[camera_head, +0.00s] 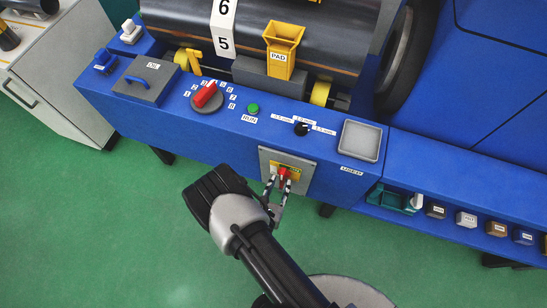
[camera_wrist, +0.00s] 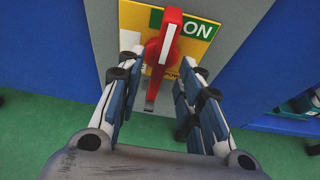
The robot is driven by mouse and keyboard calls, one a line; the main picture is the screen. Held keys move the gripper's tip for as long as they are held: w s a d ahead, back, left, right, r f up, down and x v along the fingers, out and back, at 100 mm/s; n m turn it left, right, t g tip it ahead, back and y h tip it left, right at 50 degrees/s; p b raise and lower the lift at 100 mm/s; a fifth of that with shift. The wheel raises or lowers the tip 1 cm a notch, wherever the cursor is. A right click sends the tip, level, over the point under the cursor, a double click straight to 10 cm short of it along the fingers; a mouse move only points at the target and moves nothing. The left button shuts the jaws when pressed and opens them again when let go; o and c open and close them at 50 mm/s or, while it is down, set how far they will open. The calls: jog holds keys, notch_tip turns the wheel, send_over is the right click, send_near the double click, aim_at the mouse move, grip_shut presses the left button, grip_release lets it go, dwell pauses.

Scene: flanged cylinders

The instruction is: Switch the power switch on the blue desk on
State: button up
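The power switch has a red handle (camera_head: 284,173) on a yellow plate, mounted on a grey panel (camera_head: 306,173) on the front of the blue desk (camera_head: 230,127). In the wrist view the red handle (camera_wrist: 170,38) points up and leans slightly right, its upper end beside the green ON label (camera_wrist: 197,29). The left part of the plate is partly hidden by the handle. My gripper (camera_head: 279,182) is in front of the panel. In the wrist view my gripper (camera_wrist: 162,68) is open, one finger on each side of the switch's lower part, with visible gaps. I cannot tell whether a finger touches it.
The desk top carries a red rotary knob (camera_head: 207,95), a green button (camera_head: 253,108), a black knob (camera_head: 302,129) and a grey square pad (camera_head: 360,140). A shelf with several small blocks (camera_head: 466,219) is to the right. The green floor (camera_head: 120,230) is clear at left.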

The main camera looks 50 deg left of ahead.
jog(key=v, duration=0.9)
jog(key=shift+s, duration=0.2)
jog(key=shift+d, duration=0.1)
